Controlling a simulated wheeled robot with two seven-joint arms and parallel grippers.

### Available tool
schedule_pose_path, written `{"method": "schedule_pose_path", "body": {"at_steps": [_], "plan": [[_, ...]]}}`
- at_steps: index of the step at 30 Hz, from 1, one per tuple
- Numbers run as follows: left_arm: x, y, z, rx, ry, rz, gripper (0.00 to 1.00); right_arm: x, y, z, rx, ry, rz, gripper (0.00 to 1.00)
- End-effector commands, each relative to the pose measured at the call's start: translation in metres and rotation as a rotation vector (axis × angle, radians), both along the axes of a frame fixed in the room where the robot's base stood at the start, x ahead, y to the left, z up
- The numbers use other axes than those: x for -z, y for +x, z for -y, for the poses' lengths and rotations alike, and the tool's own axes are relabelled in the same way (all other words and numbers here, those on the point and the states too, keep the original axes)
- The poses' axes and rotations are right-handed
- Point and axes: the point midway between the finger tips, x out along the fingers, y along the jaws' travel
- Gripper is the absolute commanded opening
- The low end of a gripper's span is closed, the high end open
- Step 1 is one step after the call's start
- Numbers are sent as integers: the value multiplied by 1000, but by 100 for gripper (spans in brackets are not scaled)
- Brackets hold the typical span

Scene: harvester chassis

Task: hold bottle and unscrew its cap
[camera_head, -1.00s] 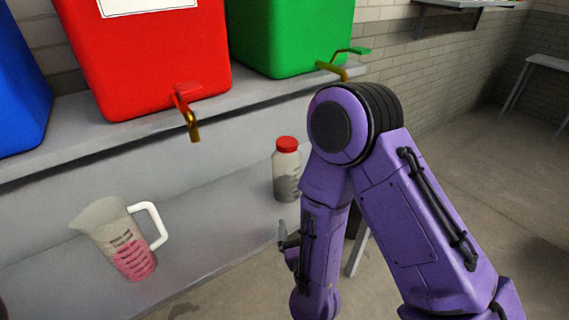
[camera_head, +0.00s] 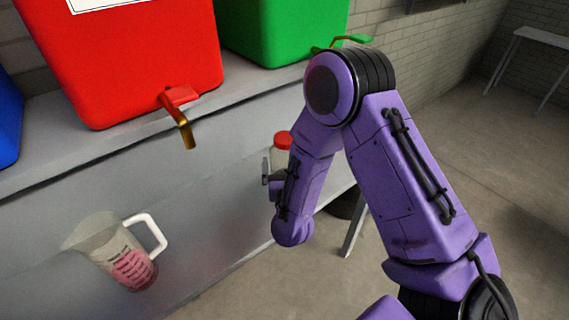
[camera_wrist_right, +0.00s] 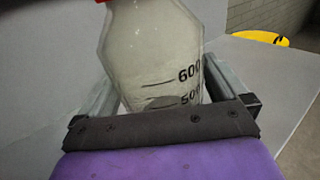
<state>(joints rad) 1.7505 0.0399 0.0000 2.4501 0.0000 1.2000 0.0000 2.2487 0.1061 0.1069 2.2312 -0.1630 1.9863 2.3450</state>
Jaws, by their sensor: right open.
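The bottle (camera_head: 279,158) is clear with a red cap (camera_head: 284,140) and stands on the grey lower shelf, partly hidden by my right arm. In the right wrist view the bottle (camera_wrist_right: 155,50) fills the middle, with dark volume marks and something grey low inside; only a sliver of red shows at the top edge. My right gripper (camera_wrist_right: 158,78) is open, with one finger on each side of the bottle. In the head view the right gripper (camera_head: 267,178) is at the bottle's front, mostly hidden by my wrist. My left gripper is in neither view.
A measuring jug (camera_head: 118,252) with pink liquid stands to the left on the lower shelf. Red (camera_head: 125,60), green (camera_head: 275,30) and blue (camera_head: 8,125) containers stand on the upper ledge; the red one's tap (camera_head: 182,115) juts out. Open floor lies at the right.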

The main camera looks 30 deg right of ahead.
Motion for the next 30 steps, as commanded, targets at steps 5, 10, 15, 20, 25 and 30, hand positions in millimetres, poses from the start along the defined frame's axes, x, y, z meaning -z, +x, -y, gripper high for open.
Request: {"method": "schedule_pose_path", "body": {"at_steps": [5,10,15,20,25,30], "plan": [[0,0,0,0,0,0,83,1,4,1,-2,0,-1,100],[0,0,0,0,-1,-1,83,1,4,1,-2,0,-1,71],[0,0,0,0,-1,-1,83,1,4,1,-2,0,0,59],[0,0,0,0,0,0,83,0,4,1,-2,0,0,59],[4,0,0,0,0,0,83,-11,4,1,0,3,4,59],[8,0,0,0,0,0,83,-38,-1,0,-1,3,4,59]]}}
